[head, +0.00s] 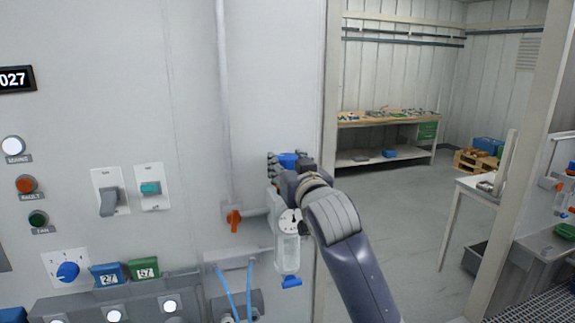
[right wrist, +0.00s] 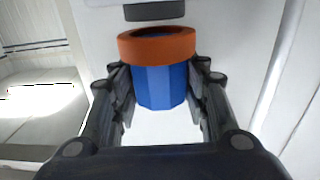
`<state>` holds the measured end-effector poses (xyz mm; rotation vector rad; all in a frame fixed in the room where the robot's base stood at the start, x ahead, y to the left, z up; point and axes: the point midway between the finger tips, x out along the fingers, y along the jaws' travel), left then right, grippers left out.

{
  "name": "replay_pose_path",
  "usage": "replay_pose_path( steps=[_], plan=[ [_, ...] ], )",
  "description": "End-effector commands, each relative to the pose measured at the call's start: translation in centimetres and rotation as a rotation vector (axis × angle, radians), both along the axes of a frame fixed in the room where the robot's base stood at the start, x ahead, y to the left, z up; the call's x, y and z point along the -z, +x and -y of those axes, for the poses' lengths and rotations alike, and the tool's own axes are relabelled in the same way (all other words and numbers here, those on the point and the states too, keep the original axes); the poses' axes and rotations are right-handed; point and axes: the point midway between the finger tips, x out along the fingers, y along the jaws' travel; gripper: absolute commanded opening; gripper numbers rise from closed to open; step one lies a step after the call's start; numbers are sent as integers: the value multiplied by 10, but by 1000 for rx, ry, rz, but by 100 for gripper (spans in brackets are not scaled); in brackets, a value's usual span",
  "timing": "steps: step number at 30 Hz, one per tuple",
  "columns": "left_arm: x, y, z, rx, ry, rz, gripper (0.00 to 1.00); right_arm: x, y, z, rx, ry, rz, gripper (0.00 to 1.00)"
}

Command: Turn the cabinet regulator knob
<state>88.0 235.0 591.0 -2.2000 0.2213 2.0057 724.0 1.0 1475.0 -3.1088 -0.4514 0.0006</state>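The regulator knob (right wrist: 160,86) is blue with an orange ring (right wrist: 158,45), and it lies between the two fingers of my right gripper (right wrist: 160,92) in the right wrist view. The fingers stand close along both sides of the knob. I cannot tell whether the pads press on it. In the head view my right gripper (head: 291,178) is at the cabinet's right side, with a bit of the blue knob (head: 288,160) showing past it. Below is the regulator's round gauge (head: 290,222) and clear bowl (head: 287,254). My left gripper is not in view.
The cabinet front (head: 120,120) fills the left, with lamps, switches and a blue dial (head: 68,271). An orange valve handle (head: 234,220) sits on the pipe left of the regulator. Blue hoses (head: 248,290) hang below. Open floor (head: 400,190) lies right, before a workbench (head: 390,119).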

Motion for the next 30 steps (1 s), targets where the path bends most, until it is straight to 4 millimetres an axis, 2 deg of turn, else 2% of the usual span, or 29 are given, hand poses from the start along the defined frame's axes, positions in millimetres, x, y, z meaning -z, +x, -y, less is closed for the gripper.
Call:
replay_pose_path(
  steps=[15, 25, 26, 27, 28, 30],
  plan=[
    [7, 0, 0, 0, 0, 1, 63, 0, 0, -1, 124, 0, 1, 18],
    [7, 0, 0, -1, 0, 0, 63, -1, 0, -1, 131, 0, 1, 18],
    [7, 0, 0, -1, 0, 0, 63, -1, 0, -1, 131, 0, 1, 48],
    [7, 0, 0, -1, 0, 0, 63, -1, 0, -1, 131, 0, 1, 58],
    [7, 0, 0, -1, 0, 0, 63, -1, 0, -1, 131, 0, 1, 63],
    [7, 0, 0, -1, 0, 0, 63, -1, 0, -1, 131, 0, 1, 63]
  ],
)
